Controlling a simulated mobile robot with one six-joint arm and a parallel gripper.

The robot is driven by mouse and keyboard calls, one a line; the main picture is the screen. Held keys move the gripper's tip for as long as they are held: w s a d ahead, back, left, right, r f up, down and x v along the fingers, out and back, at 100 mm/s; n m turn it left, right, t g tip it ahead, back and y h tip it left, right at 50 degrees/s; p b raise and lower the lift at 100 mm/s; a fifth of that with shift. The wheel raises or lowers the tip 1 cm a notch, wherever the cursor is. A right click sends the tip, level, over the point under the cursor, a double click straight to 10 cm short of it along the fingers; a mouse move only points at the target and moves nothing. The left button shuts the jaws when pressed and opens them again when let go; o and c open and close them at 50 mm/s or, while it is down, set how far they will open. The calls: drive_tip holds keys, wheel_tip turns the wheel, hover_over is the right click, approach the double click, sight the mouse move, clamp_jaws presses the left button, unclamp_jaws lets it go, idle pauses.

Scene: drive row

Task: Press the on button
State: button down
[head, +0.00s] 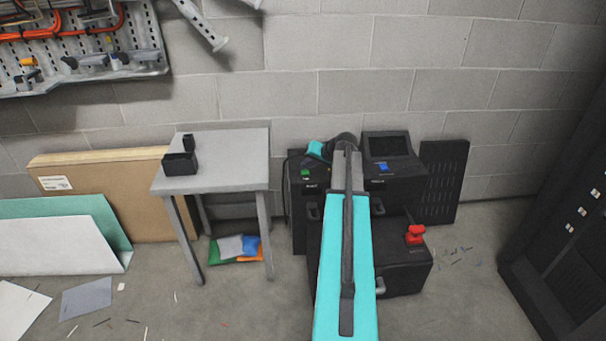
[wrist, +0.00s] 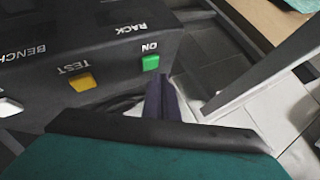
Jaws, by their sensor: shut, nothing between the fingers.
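The on button is a small green square, marked ON, on a black box (wrist: 110,30). In the wrist view the green button (wrist: 150,62) sits near the box's right end. It also shows in the head view as a small green patch (head: 306,172) on the left black unit. My gripper (wrist: 168,90) is shut and empty. Its dark fingers are just below and right of the green button in the wrist view; I cannot tell the gap between them. In the head view my arm hides most of the gripper and part of the unit.
A yellow TEST button (wrist: 82,82) and a white button (wrist: 10,106) are beside the green one. A screened box with a blue button (head: 383,167) stands right, above a black cabinet with a red knob (head: 415,234). A grey table (head: 235,150) stands left.

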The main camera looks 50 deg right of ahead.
sight(308, 174)
drive_tip(key=shift+r+p, duration=1.6)
drive_tip(key=shift+r, duration=0.9)
drive_tip(key=shift+s, duration=0.15)
